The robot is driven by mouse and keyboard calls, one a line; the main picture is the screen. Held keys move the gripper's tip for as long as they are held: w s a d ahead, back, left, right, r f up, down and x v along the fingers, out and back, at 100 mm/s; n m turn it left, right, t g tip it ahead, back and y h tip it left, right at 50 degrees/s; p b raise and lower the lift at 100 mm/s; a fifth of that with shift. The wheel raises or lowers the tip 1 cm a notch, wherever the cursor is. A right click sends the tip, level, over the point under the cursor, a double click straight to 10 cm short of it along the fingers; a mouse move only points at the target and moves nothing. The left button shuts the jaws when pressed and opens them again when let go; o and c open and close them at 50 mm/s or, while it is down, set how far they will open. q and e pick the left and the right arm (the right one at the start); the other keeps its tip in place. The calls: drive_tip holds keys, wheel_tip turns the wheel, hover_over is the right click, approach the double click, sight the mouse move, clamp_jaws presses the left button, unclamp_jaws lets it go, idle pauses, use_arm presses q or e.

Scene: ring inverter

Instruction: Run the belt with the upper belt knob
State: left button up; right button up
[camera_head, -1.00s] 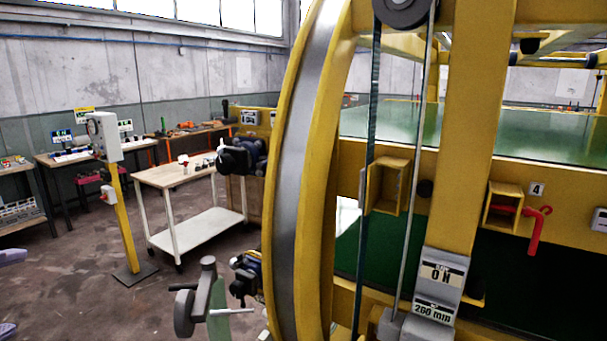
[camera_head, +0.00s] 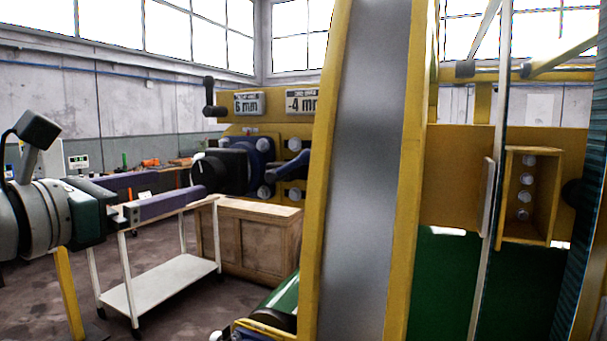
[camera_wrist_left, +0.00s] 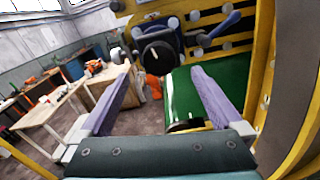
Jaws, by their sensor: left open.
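A black round knob (camera_head: 207,173) with a white mark sticks out to the left from a dark blue mount on the yellow machine frame. It looks like the upper belt knob. It also shows in the left wrist view (camera_wrist_left: 158,56), beyond and between my fingertips. My left gripper (camera_head: 192,193) comes in from the left, open and empty, with its purple fingers just below and left of the knob in the head view. In the left wrist view, the two fingers (camera_wrist_left: 161,72) are wide apart. A green belt (camera_wrist_left: 190,98) shows below the knob. My right gripper is out of view.
A broad yellow-edged wheel rim (camera_head: 365,180) stands right of the knob. A white cart (camera_head: 160,285) and a wooden cabinet (camera_head: 250,240) stand behind my left gripper.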

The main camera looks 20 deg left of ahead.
sight(203, 177)
use_arm(q)
drive_tip(key=w+p, duration=0.1)
drive_tip(key=w, duration=0.5)
drive_tip(key=shift+w+d, duration=0.1)
drive_tip(key=shift+d, duration=0.1)
drive_tip(key=shift+w, duration=0.55)
drive_tip(key=shift+c, duration=0.4)
drive_tip(key=c, duration=1.3)
drive_tip(key=shift+o, duration=0.2)
